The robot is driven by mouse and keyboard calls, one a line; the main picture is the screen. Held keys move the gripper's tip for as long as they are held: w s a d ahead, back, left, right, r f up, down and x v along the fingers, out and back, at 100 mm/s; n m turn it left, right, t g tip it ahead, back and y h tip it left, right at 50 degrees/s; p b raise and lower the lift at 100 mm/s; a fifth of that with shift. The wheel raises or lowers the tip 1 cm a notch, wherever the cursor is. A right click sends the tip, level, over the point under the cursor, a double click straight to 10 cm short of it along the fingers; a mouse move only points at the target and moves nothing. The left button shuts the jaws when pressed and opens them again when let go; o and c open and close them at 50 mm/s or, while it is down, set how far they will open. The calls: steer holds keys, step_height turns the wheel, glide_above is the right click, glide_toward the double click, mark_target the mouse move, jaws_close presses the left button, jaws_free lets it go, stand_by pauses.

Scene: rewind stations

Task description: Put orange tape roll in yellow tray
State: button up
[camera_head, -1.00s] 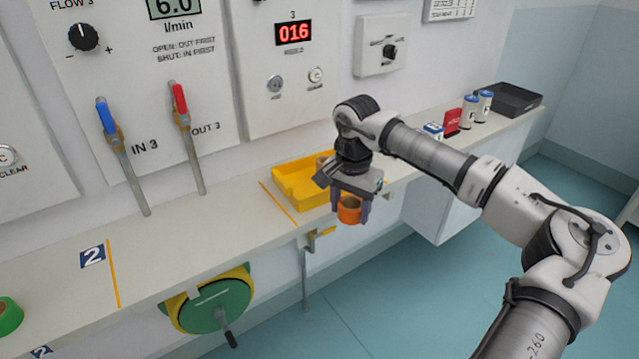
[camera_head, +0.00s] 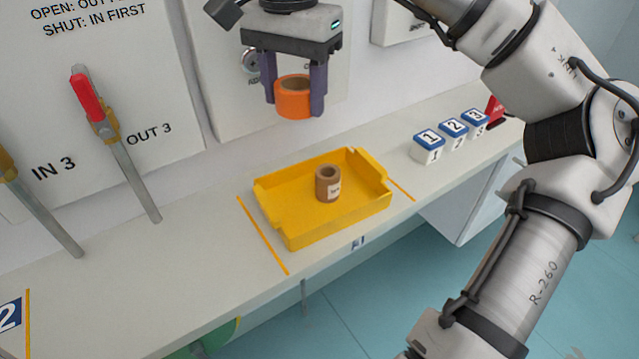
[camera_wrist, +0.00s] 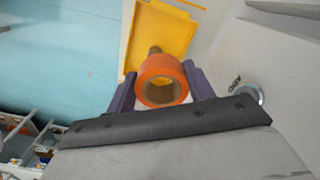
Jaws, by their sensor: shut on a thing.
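The orange tape roll (camera_head: 293,104) is held between the two purple fingers of my gripper (camera_head: 294,92), up in the air above and behind the tray in the head view. The wrist view shows the orange roll (camera_wrist: 160,68) with its hollow core facing the camera, between the fingers (camera_wrist: 160,85). The yellow tray (camera_head: 275,222) stands on the bench with a brown roll (camera_head: 328,184) upright in it. In the wrist view the yellow tray (camera_wrist: 165,25) lies beyond the orange roll, which partly hides it.
Small numbered blocks (camera_head: 429,147) stand on the bench right of the tray. Behind is a wall panel with a red-handled lever (camera_head: 115,140) at the left. Orange lines flank the tray. The bench (camera_head: 150,275) left of it is clear.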

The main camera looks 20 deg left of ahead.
mark_target(300, 210)
step_height(300, 210, down, 20)
steer(key=shift+s+r+b, duration=0.1)
steer(key=shift+r+b, duration=0.05)
steer(key=shift+b, duration=0.25)
steer(key=shift+f, duration=0.2)
steer(key=o, duration=1)
steer(key=shift+c, duration=0.2)
steer(key=shift+r, duration=0.1)
step_height(300, 210, up, 12)
steer(key=shift+r, duration=0.15)
